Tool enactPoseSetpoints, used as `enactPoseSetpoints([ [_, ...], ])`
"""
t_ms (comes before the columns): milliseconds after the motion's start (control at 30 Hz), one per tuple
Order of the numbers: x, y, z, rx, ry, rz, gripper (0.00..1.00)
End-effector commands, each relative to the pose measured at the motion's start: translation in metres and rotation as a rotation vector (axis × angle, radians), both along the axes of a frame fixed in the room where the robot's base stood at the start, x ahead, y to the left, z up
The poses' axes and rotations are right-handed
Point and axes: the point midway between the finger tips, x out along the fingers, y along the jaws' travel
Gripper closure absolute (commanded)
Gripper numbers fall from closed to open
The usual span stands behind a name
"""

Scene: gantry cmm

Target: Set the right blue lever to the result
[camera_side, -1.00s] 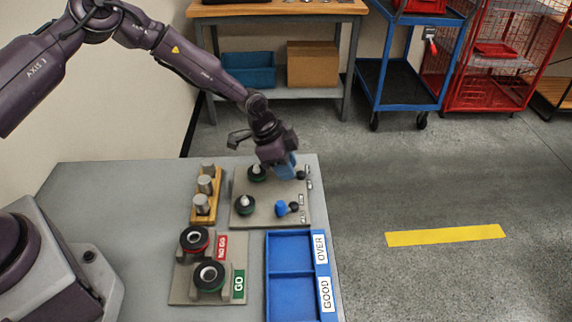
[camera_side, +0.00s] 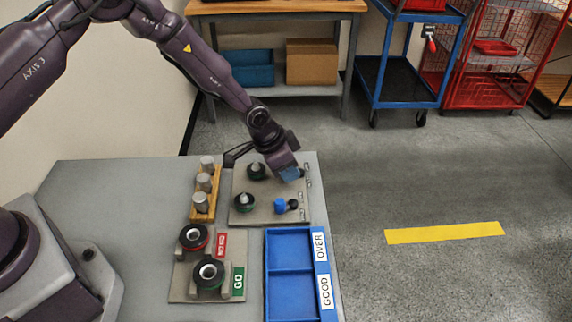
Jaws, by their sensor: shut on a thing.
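A grey plate (camera_side: 262,214) on the table carries two blue levers along its right side. The near lever (camera_side: 280,205) is in clear view, with a black knob beside it. My gripper (camera_side: 291,174) is low over the far right corner of the plate, shut on the far blue lever, which it mostly hides. I cannot read the lever's exact setting. Small white labels (camera_side: 307,183) run along the plate's right edge, too small to read.
A wooden rack (camera_side: 205,208) with several grey cylinders stands left of the plate. Ring gauges marked NO GO (camera_side: 193,238) and GO (camera_side: 209,272) are in front. A blue tray (camera_side: 268,285) labelled OVER and GOOD lies at the table's right edge.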

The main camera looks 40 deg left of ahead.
Motion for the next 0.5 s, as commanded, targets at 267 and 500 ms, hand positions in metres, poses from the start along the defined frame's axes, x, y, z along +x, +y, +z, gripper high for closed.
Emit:
enactPoseSetpoints([
  [267,-0.0018,-0.0053,0.0003,0.002,0.001,0.128,0.98],
  [500,-0.0020,-0.0061,0.0001,0.000,0.002,0.172,0.98],
])
